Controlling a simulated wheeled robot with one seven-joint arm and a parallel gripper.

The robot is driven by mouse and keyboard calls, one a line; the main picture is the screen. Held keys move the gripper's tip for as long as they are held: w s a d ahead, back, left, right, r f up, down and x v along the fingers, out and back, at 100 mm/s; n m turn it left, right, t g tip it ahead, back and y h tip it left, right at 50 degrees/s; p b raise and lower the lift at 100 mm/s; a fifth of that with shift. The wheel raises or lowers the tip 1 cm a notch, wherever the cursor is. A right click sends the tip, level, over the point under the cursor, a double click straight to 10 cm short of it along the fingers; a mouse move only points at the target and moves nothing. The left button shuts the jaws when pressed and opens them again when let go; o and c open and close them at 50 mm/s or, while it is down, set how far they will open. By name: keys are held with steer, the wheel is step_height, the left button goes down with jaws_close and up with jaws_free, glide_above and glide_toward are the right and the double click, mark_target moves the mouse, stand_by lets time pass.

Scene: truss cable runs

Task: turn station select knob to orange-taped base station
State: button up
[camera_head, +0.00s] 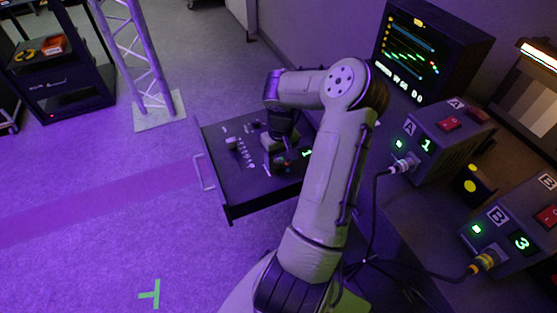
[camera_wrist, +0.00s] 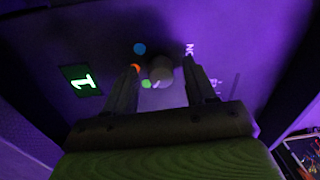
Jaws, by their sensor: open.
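The station select knob (camera_wrist: 161,72) is a round grey knob on a dark panel, between my gripper's two fingers in the wrist view. Around it sit a blue dot (camera_wrist: 139,48), an orange dot (camera_wrist: 136,68) and a green dot (camera_wrist: 146,85). A pale mark at the knob's lower left lies near the green dot. A green-lit display (camera_wrist: 82,80) reads 1. My gripper (camera_wrist: 161,74) is open with a finger on either side of the knob; I cannot tell if they touch it. In the head view my gripper (camera_head: 280,160) is over the drawer panel, and the arm hides the knob.
The black drawer panel (camera_head: 222,180) stands pulled out, with a handle at left. Base station A (camera_head: 440,140) shows 1; base station B (camera_head: 515,235) shows 3 and has an orange-yellow cable connector (camera_head: 485,261). A monitor (camera_head: 430,50) stands behind.

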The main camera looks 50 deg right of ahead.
jaws_close()
steer(key=shift+r+m+p, duration=0.1)
steer(key=shift+m+p, duration=0.2)
steer(key=shift+m, duration=0.1)
steer(key=m+p, duration=0.1)
steer(key=m, duration=0.2)
steer(key=shift+m+p, duration=0.3)
steer(key=shift+m, duration=0.1)
steer(key=m+p, duration=0.1)
steer(key=m, duration=0.3)
steer(key=shift+a+m, duration=0.1)
steer(key=shift+m, duration=0.6)
